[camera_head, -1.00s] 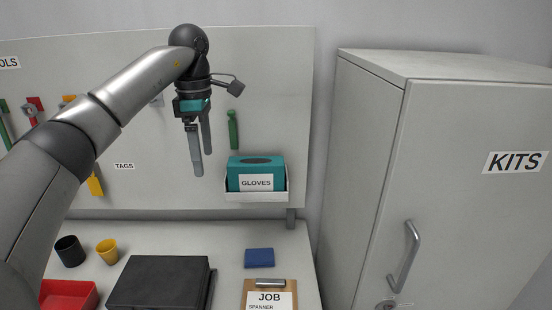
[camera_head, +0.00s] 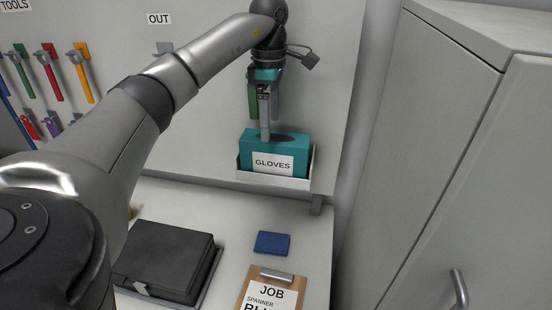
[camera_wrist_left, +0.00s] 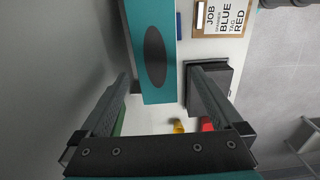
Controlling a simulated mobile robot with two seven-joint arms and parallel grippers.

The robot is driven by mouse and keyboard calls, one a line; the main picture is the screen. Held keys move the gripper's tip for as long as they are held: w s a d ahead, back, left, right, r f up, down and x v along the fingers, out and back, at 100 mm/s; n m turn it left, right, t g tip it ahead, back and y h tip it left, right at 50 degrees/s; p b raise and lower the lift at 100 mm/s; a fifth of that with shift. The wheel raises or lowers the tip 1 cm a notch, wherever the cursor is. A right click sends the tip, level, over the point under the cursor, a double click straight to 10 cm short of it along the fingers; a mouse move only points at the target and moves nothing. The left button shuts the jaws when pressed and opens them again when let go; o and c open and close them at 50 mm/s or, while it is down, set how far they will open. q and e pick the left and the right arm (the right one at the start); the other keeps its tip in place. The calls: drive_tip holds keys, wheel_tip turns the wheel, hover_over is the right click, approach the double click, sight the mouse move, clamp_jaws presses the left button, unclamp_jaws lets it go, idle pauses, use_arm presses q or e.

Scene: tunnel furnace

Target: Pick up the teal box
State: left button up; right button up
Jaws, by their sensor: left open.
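The teal box (camera_head: 289,147), labelled GLOVES, stands in a white wall holder (camera_head: 273,180) with a dark oval opening on top. My left gripper (camera_head: 270,128) points down, open and empty, at the box's top. Its near fingertip overlaps the box's upper edge in the head view. In the left wrist view the teal box (camera_wrist_left: 150,85) appears between the two open fingers (camera_wrist_left: 160,78). I cannot tell whether the fingertips are above its top or beside it. My right gripper is not in view.
Tools hang on the panel at left, and a green tool (camera_head: 253,100) hangs behind the gripper. Below are a black case (camera_head: 165,255), a blue item (camera_head: 272,243) and a JOB clipboard (camera_head: 268,290). A grey cabinet (camera_head: 450,150) stands at right.

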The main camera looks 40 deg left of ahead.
sight(275, 138)
use_arm(q)
wheel_tip(275, 138, down, 4)
drive_tip(key=shift+r, duration=0.25)
drive_tip(key=f, duration=0.3)
drive_tip(key=w+f+p, duration=0.1)
drive_tip(key=shift+d+f, duration=0.25)
drive_tip(key=shift+d, duration=0.1)
drive_tip(key=shift+f, duration=0.5)
drive_tip(key=c, duration=1.3)
